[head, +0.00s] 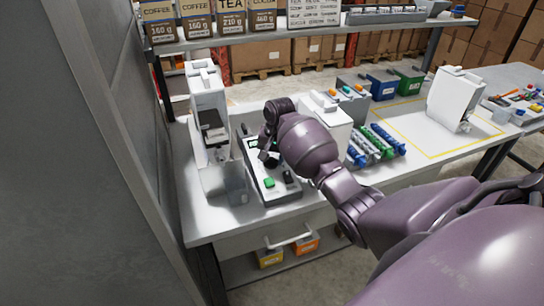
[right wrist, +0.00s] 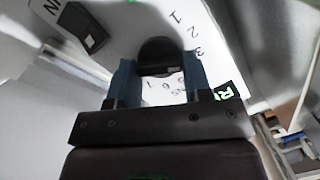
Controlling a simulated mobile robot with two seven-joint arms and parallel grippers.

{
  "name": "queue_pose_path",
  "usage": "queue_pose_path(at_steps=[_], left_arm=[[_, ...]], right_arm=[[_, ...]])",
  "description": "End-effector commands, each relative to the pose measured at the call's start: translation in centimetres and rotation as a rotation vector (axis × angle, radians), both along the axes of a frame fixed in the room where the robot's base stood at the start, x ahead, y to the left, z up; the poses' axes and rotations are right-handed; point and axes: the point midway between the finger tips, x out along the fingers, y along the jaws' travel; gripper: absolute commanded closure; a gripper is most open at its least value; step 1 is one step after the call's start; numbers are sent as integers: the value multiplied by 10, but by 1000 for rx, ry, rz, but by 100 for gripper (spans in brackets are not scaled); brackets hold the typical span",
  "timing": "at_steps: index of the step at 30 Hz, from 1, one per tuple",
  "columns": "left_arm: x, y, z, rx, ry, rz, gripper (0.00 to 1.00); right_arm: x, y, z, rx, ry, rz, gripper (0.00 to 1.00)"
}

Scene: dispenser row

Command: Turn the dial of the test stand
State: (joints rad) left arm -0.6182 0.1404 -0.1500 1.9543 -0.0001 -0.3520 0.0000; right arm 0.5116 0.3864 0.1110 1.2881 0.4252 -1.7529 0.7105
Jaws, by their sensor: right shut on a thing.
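The test stand (head: 267,189) is a light grey box with a dark rim on the bench, with a green button (head: 269,183) and a black switch near its front. Its dial is a round black knob (right wrist: 159,56) with printed numbers around it in the right wrist view. My right gripper (right wrist: 159,75) is shut on the dial, one blue finger on each side of the knob. In the head view, my right gripper (head: 268,150) reaches down over the stand, and the arm hides part of the stand. My left gripper is not in view.
A white dispenser (head: 209,105) stands just left of the test stand, with a clear container (head: 235,188) at its front. Another white unit (head: 327,118) is behind my right arm. Blue, white and green rolls (head: 377,144) lie to the right. A shelf (head: 250,36) runs above.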

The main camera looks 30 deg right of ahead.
Motion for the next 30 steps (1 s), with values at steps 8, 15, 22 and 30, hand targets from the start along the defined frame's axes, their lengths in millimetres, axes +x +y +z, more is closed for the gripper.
queue_pose_path(at_steps=[8, 15, 22, 30], left_arm=[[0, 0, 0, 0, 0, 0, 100], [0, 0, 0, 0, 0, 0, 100], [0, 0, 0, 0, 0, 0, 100], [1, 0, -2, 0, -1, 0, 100]], right_arm=[[1, 0, 2, -1, -4, 0, 78], [1, 0, 1, -1, -3, 0, 30], [0, 0, 1, -1, -2, 1, 30], [-1, -3, 28, -2, -6, -1, 30]])
